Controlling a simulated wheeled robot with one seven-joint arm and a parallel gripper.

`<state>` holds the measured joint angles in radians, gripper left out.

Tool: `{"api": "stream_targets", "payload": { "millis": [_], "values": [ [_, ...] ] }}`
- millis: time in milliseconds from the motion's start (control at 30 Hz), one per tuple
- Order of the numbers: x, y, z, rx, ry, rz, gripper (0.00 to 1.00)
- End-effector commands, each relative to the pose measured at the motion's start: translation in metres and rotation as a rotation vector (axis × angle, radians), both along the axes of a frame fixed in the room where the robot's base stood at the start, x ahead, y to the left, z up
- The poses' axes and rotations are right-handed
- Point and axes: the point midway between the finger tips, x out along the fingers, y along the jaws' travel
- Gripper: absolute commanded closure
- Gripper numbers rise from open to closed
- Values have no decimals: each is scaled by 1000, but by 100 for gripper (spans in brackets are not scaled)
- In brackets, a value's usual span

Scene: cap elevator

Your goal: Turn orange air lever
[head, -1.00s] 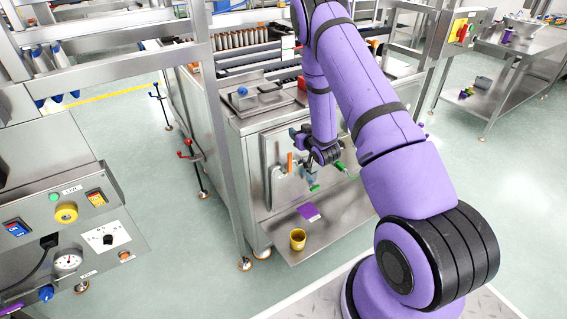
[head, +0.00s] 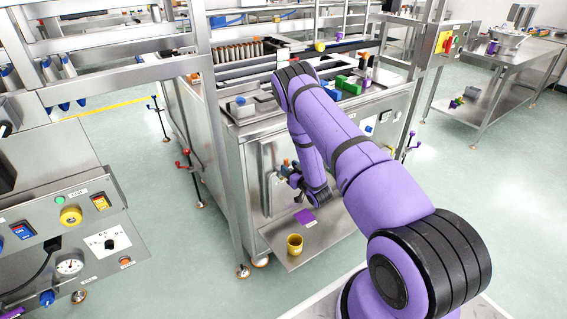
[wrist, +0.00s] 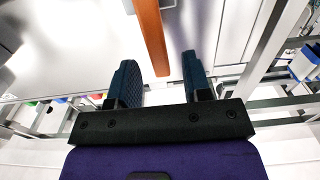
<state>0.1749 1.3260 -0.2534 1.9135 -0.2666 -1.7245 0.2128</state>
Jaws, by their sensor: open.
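The orange air lever (wrist: 149,32) is a long flat bar in the wrist view, coming down from the top edge. Its lower end lies between the two dark fingers of my gripper (wrist: 157,72) in the picture. The fingers are apart, one on each side of the lever, with gaps showing. I cannot tell how deep the lever sits between them. In the head view my gripper (head: 291,174) is close to the front panel of the steel machine (head: 240,150), and my arm hides most of the lever area.
A steel shelf (head: 270,247) juts out below the panel, holding a yellow cup (head: 295,244) and a purple item (head: 305,216). A steel upright (head: 222,150) stands left of the panel. A control console (head: 70,240) is at the lower left.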

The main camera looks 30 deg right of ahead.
Motion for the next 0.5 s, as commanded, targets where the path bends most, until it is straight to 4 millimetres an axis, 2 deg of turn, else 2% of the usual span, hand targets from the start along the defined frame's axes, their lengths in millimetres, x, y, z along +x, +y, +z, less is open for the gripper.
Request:
{"api": "stream_targets", "payload": {
  "millis": [200,500],
  "values": [
    [33,1,0,-1,0,1,55],
    [49,1,0,0,1,0,55]
  ]
}}
